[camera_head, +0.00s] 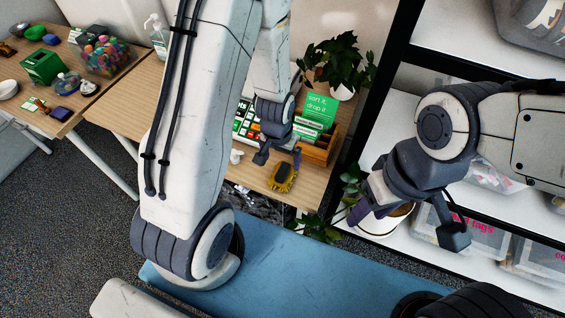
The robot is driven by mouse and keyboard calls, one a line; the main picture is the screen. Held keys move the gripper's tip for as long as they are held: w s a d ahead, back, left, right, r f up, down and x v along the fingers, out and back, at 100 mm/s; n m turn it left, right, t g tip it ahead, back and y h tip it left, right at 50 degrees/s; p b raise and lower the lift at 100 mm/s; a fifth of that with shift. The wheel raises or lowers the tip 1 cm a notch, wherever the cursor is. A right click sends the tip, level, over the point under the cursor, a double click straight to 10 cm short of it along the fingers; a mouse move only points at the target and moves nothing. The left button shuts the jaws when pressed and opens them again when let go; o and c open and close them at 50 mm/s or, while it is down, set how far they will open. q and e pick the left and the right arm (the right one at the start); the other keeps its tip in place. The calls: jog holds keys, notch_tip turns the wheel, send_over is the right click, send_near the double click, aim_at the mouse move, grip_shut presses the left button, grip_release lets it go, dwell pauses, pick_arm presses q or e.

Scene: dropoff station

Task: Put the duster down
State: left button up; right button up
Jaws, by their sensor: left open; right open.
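The duster, which looks to be the yellow and dark brush (283,178), lies near the front edge of the wooden table (306,196). My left gripper (278,160) is open just above and behind it, with its fingers spread. I cannot tell whether a finger touches the brush. My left arm hides much of the table's left part. My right gripper (408,226) is open and empty, out in front of the white shelves.
A wooden box (318,150) with a green "sort it, drop it" sign (318,108) stands behind the brush. A potted plant (340,65) is at the back. Another table (50,100) at left holds a green box (42,66) and small items. Shelves (440,50) stand at right.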

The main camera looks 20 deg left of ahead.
aim_at(281, 174)
pick_arm(q)
jog(key=s+d+r+m+p, duration=0.1)
jog(key=s+d+r+m, duration=0.1)
jog(key=d+r, duration=0.4)
jog(key=s+d+r+m+p, duration=0.1)
jog(key=s+d+r, duration=0.2)
jog(key=r, duration=0.5)
jog(key=s+d+r+m+g+h, duration=0.1)
jog(key=s+d+r+m, duration=0.2)
jog(key=s+r, duration=0.6)
jog(key=s+m, duration=0.1)
jog(key=s, duration=0.2)
jog(key=shift+d, duration=0.35)
pick_arm(e)
notch_tip(281, 174, up, 3)
jog(key=shift+f, duration=0.1)
